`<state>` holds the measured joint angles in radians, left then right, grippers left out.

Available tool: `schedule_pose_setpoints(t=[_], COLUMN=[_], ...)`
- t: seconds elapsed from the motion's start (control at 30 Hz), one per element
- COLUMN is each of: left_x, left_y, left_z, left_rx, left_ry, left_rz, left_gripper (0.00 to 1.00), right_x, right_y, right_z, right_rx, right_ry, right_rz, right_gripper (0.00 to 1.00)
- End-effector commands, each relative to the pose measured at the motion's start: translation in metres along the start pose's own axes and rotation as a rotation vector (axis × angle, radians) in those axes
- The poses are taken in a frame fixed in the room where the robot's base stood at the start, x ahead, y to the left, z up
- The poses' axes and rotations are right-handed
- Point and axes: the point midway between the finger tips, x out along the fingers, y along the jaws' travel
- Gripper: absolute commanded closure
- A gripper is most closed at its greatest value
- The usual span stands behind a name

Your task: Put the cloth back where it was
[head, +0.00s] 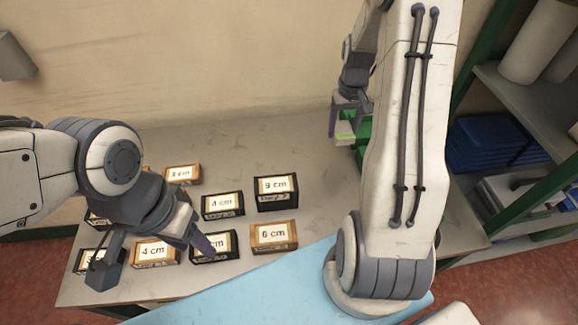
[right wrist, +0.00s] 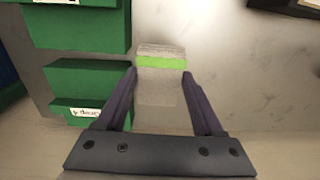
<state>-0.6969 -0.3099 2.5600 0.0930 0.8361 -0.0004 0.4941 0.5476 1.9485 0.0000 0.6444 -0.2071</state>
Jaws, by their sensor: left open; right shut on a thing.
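My right gripper (head: 347,128) is shut on a small grey piece with a bright green band, which looks like the folded cloth (right wrist: 160,64).
Several labelled boxes, such as the 9 cm box (head: 277,192) and the 6 cm box (head: 273,236), stand in rows on the grey table (head: 255,135). A light blue mat (head: 255,290) covers the front. A shelf (head: 520,105) with blue items stands at right. My right arm hides part of the table.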

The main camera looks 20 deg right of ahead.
Motion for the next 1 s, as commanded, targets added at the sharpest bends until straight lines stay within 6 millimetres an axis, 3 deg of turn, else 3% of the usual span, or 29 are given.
schedule_pose_setpoints(t=[0.2, 0.43, 0.63, 0.83, 1.0], left_x=[-0.011, -0.017, -0.019, -0.024, -0.024], left_y=[0.001, 0.001, 0.001, 0.002, 0.002], left_z=[-0.001, -0.001, -0.001, -0.001, -0.001], left_rx=[0.000, 0.000, 0.000, 0.000, 0.000], left_ry=[0.000, 0.000, 0.000, 0.000, 0.000], left_rz=[0.000, 0.000, 0.000, 0.000, 0.000], left_gripper=[0.50, 0.50, 0.50, 0.50, 0.50], right_x=[0.028, 0.054, 0.066, 0.093, 0.101], right_y=[-0.046, -0.081, -0.089, -0.088, -0.087], right_z=[0.030, 0.052, 0.057, 0.057, 0.056], right_rx=[-0.012, -0.012, -0.008, -0.007, -0.007], right_ry=[-0.009, -0.005, -0.004, -0.005, -0.001], right_rz=[-0.001, 0.000, 0.000, 0.000, 0.000], right_gripper=[0.92, 0.92, 0.92, 0.92, 0.92])
